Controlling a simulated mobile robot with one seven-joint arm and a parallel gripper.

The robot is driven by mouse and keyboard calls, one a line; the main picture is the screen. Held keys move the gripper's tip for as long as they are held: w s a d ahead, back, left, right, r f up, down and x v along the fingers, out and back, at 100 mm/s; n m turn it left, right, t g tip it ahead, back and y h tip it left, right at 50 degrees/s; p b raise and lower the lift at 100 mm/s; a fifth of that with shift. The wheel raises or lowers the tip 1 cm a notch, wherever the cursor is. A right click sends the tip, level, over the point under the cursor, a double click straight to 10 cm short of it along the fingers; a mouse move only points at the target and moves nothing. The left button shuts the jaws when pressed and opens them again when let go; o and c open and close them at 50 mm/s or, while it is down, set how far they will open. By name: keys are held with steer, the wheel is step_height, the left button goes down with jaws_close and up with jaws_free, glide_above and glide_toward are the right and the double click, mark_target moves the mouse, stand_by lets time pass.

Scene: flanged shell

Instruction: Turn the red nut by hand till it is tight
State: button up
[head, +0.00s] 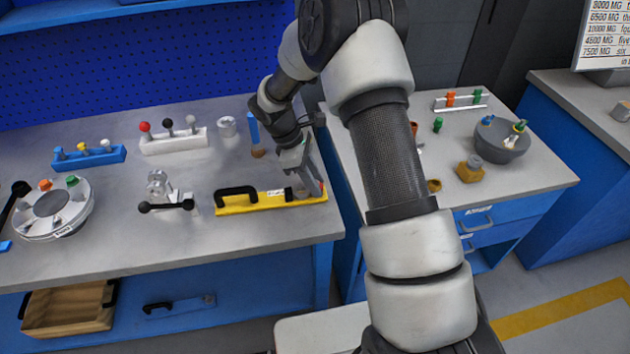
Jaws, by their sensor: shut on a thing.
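My gripper (306,190) points down at the right end of a yellow bar-like fixture (240,208) with a black handle, on the left workbench. A small red part (322,188), which looks like the red nut, shows at the fingertips. The fingers are shut on it and hide most of it. I cannot see its thread or how far on it sits.
A round grey flanged part (52,212) with orange and green knobs stands at the left. A metal clamp (165,192), a white rack (173,143) and a blue rack (90,158) are nearby. A grey bowl (503,140) stands on the right bench.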

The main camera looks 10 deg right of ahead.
steer(key=m, duration=0.2)
steer(key=m+g+y, duration=0.1)
steer(key=m, duration=0.2)
steer(key=shift+w+g, duration=0.1)
steer(key=shift+g, duration=0.2)
stand_by(0.4)
steer(key=o, duration=1.1)
steer(key=v, duration=1.1)
steer(key=p+v, duration=0.1)
steer(key=v, duration=0.5)
steer(key=shift+w+d+r, duration=0.2)
steer(key=shift+r, duration=0.05)
